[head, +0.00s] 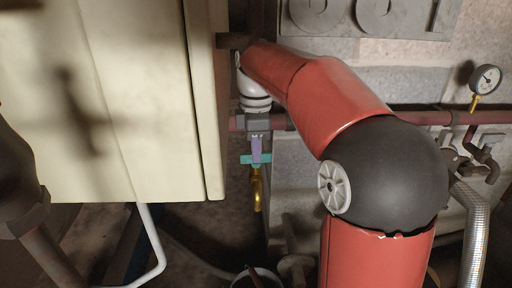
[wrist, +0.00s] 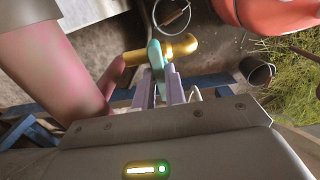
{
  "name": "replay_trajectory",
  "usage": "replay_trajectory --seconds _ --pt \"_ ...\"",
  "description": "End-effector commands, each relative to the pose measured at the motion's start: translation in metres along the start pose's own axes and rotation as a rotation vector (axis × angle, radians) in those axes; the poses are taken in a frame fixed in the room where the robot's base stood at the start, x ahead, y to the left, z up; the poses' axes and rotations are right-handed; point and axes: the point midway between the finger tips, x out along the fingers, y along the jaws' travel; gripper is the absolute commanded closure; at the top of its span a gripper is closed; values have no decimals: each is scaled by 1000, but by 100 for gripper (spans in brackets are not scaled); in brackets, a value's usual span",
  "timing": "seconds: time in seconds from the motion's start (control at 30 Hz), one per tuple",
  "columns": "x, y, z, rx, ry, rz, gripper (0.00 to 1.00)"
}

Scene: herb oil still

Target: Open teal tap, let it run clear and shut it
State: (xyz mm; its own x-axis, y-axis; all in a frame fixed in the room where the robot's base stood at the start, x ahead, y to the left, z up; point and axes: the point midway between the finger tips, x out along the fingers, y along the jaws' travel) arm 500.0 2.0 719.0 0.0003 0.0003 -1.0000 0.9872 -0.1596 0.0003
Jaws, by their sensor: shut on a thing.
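The teal tap has a teal lever (head: 262,160) on a brass body whose spout (head: 258,192) points down, right of the cream cabinet. My gripper (head: 256,148) comes down on it from above. In the wrist view the teal lever (wrist: 155,56) stands between the two pale fingers of my gripper (wrist: 160,84), which are shut on it. The brass body (wrist: 168,48) lies just beyond the fingertips. I see no clear stream at the spout, and cannot tell whether liquid runs.
A cream cabinet (head: 130,100) stands close on the left. A reddish pipe (head: 430,118) runs along the wall, with a gauge (head: 486,78) on the right. A bucket (head: 240,281) is on the floor below the tap. Another dark bucket (wrist: 257,72) stands near grass.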

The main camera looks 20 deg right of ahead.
Motion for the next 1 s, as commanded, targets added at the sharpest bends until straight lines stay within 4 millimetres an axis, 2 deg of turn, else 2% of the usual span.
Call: replay_trajectory --seconds 0.27,1.0 --pt "-3 0 0 -165 -1 -2 100" --pt "-3 0 0 -862 1 -3 100"
